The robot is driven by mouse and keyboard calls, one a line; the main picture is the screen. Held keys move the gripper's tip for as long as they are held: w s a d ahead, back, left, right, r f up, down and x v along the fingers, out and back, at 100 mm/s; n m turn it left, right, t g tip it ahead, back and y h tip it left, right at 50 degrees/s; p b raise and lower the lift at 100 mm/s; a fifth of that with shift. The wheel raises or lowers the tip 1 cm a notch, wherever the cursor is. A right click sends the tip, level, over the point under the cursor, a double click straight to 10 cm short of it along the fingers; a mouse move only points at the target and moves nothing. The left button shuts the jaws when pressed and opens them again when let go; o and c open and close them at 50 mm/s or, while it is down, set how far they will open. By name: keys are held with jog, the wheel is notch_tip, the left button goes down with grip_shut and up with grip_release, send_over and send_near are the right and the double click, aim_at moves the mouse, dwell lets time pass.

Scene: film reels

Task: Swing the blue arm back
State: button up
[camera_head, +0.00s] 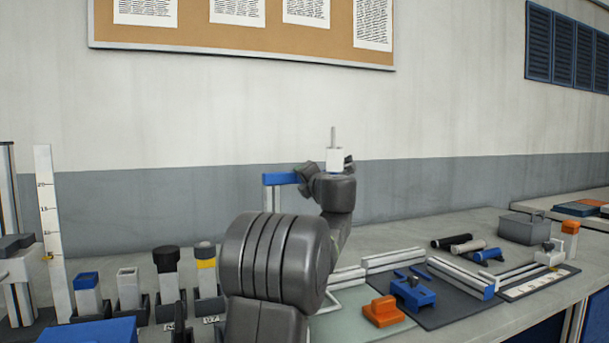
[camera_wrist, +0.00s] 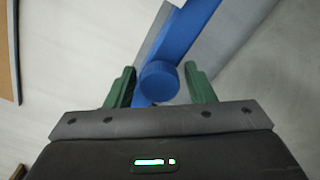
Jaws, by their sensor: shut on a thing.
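The blue arm (camera_head: 281,178) reaches sideways from the top of a pale upright post (camera_head: 271,200) behind the bench. A white hub (camera_head: 334,158) with a thin upright pin stands at its right end, where my gripper is. In the wrist view the blue arm (camera_wrist: 190,30) runs from the upper right down to a round blue knob (camera_wrist: 159,80). My gripper (camera_wrist: 162,87) has its green fingers on either side of this knob and is shut on the blue arm. My forearm and wrist hide the lower part of the post and part of the bench.
Several small blocks in dark holders and a white scale (camera_head: 48,220) stand at the left. An orange block (camera_head: 383,311), blue parts (camera_head: 413,292), rails, cylinders (camera_head: 455,241) and a grey box (camera_head: 529,228) lie at the right. The air above the bench is clear.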

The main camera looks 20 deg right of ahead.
jog(key=shift+w+r+y, duration=0.1)
jog(key=shift+y, duration=0.2)
dwell(0.4)
jog(key=o, duration=1.1)
jog(key=shift+c, duration=0.2)
jog(key=s+p, duration=0.1)
jog(key=s, duration=1.2)
jog(key=shift+s+d, duration=0.35)
jog(key=shift+d, duration=0.05)
jog(key=w, duration=1.4)
jog(key=shift+a+b, duration=0.35)
jog(key=shift+s, duration=0.1)
